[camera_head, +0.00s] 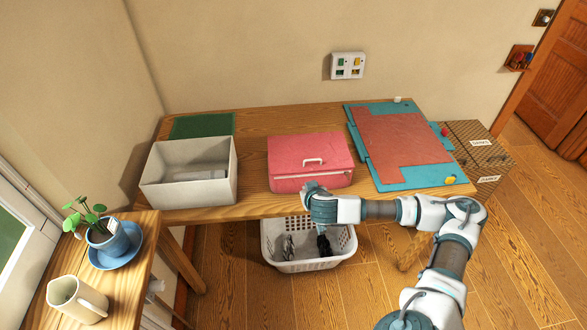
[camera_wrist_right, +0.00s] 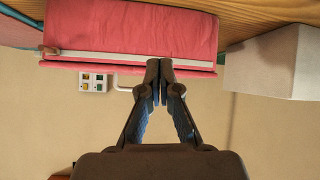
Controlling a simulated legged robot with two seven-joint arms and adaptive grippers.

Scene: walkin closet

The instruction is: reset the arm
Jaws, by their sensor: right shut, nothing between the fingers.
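My right arm comes in from the lower right of the head view. Its gripper (camera_head: 311,187) is at the front of the pink box (camera_head: 309,154), near the table edge. In the right wrist view, which is upside down, the fingers of the right gripper (camera_wrist_right: 160,78) are together with nothing between them. They overlap the front of the pink box (camera_wrist_right: 130,28) in the picture; I cannot tell whether they touch it. My left gripper is not in view.
On the wooden table (camera_head: 250,206) stand a pale open box (camera_head: 190,191) and a teal-and-red board (camera_head: 402,140). A white basket (camera_head: 308,264) is below. Wicker boxes (camera_head: 480,140) are at right.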

